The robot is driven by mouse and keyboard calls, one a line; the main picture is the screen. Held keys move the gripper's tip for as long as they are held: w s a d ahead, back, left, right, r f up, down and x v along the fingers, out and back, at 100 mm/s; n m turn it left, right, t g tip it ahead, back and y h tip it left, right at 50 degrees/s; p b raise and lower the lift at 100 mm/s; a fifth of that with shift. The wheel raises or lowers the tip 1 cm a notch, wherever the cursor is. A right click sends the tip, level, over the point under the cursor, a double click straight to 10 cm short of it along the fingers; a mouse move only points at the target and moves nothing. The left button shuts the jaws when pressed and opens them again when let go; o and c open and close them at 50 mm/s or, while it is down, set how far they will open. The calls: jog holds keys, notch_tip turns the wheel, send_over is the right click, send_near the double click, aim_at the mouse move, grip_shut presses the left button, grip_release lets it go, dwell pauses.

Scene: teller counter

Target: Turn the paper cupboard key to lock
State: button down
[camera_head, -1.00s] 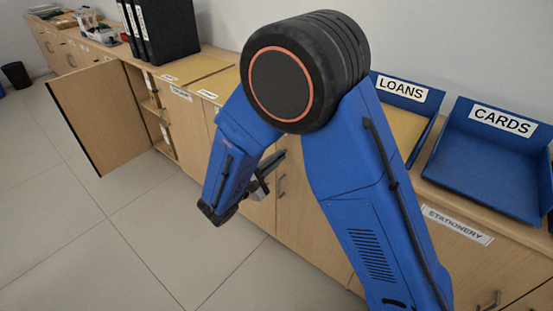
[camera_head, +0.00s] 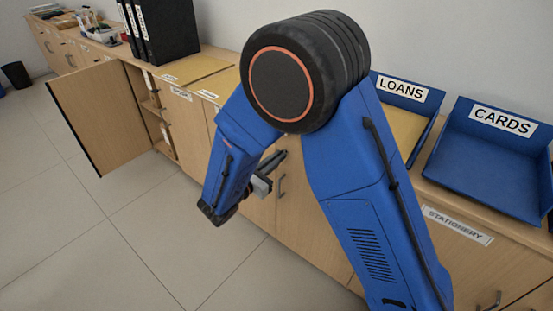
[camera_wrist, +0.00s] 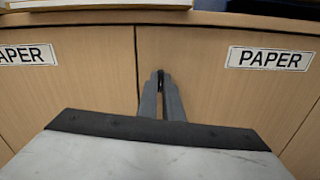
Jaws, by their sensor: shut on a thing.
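The paper cupboard shows in the wrist view as two closed wooden doors, a left door (camera_wrist: 90,75) and a right door (camera_wrist: 215,95), each with a PAPER label. My gripper (camera_wrist: 161,76) reaches to the right door, just right of the seam between the doors. Its fingers are shut on a small dark thing at the door face, which I take to be the key; the fingers hide most of it. The head view shows my gripper (camera_head: 283,156) side-on at the cupboard front, with the key hidden there.
A cupboard door (camera_head: 100,115) stands open at the left. Black binders (camera_head: 165,30) stand on the counter. Blue trays marked LOANS (camera_head: 403,88) and CARDS (camera_head: 490,150) sit at the right. The tiled floor (camera_head: 150,250) is clear.

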jog(key=shift+n, duration=0.6)
jog(key=c, duration=1.9)
grip_release()
jog(key=v, duration=1.7)
jog(key=shift+s+a+f, duration=0.1)
jog(key=shift+s+a, duration=0.05)
jog(key=shift+a, duration=0.05)
